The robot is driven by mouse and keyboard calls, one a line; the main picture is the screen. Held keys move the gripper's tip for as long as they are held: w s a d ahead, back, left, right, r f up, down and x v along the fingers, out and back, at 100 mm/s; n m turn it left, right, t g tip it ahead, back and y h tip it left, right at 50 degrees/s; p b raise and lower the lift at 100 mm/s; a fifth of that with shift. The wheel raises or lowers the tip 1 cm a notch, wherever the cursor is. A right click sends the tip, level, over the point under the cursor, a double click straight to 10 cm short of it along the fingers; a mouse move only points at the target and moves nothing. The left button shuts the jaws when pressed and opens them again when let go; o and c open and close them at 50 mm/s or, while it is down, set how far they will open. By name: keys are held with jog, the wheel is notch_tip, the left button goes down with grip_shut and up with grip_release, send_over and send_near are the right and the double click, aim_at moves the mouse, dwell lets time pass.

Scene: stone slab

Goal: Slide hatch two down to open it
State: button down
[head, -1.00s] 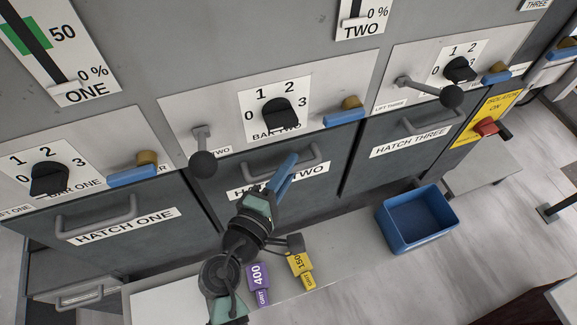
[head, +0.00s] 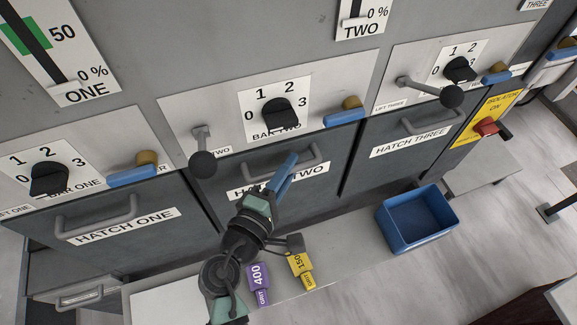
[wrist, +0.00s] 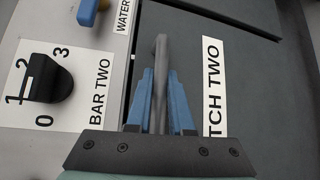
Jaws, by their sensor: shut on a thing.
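Hatch two (head: 225,210) is a dark grey panel with a white label reading HATCH TWO, in the middle of the head view. Its grey bar handle (head: 258,165) runs across the panel's upper part. My gripper (head: 284,170) reaches up to the handle from below. In the wrist view the blue fingers of my gripper (wrist: 160,98) stand on both sides of the handle (wrist: 161,65) and are shut on it. The hatch panel (wrist: 250,75) fills the right of that view. Its top edge lies close under the control plate. The fingers hide part of the label.
Above the hatch are the bar two knob (head: 279,113), a lift lever with a black ball (head: 203,163) and a blue tap lever (head: 345,118). Hatch one (head: 120,225) and hatch three (head: 405,140) flank it. A blue bin (head: 415,222) and grit blocks (head: 258,280) sit on the ledge below.

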jog(key=shift+r, duration=0.1)
jog(key=b, duration=1.7)
send_near(298, 191)
jog(key=x, duration=0.4)
jog(key=shift+d, duration=0.15)
jog(key=shift+w, duration=0.1)
jog(key=c, duration=0.8)
grip_release()
jog(key=b+v, duration=0.1)
jog(key=v, duration=1.2)
